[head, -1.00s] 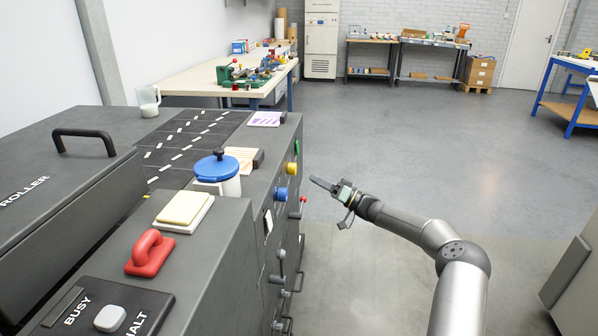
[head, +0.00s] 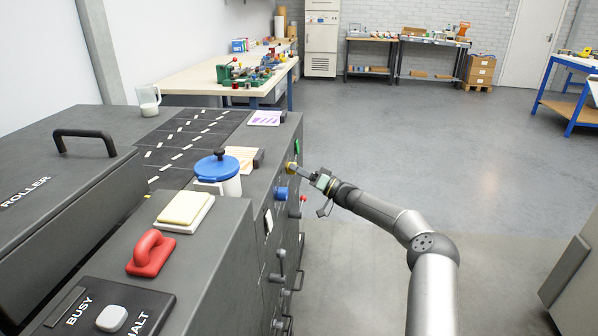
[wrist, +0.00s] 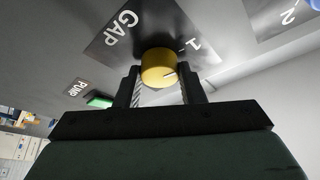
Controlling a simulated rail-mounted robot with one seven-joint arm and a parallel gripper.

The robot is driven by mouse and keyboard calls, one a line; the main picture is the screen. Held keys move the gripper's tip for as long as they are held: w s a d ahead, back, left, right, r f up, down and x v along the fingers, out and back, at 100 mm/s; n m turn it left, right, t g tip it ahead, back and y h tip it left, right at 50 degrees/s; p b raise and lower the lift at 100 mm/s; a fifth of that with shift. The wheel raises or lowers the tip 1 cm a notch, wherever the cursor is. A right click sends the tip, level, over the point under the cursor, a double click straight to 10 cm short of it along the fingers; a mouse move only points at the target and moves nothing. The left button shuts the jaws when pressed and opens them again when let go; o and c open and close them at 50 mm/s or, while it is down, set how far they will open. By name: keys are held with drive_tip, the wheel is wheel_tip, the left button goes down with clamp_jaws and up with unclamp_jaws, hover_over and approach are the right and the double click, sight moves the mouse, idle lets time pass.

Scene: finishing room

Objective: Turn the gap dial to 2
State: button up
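The yellow gap dial (head: 290,167) sits on the side face of the dark machine. In the wrist view the dial (wrist: 158,66) is by the word GAP and a printed 1; a white line on it points roughly towards the 1. No 2 of its own scale is visible. My gripper (head: 298,169) is at the dial in the head view. In the wrist view its two fingers (wrist: 160,90) stand apart, one on each side of the dial. They look open; whether either touches the dial is unclear.
A blue knob (head: 281,193) and a red-tipped lever (head: 303,199) are just below the dial. A green button (wrist: 98,101) marked PUMP is beside it. A plate with a 2 (wrist: 288,17) is at the wrist view's upper right.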

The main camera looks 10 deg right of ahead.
drive_tip(key=shift+m, duration=0.3)
drive_tip(key=shift+r+m+g+h+p, duration=0.25)
drive_tip(key=shift+m+h+p, duration=0.75)
drive_tip(key=shift+m, duration=1.55)
drive_tip(key=shift+m+g+h+p, duration=0.4)
drive_tip(key=shift+m+h+p, duration=0.6)
drive_tip(key=shift+m, duration=1.6)
drive_tip(key=shift+r+m+g+h+p, duration=0.25)
drive_tip(key=shift+m+h+p, duration=0.7)
drive_tip(key=shift+m, duration=1.6)
drive_tip(key=shift+f, duration=0.15)
drive_tip(key=o, duration=1)
drive_tip(key=shift+s, duration=0.1)
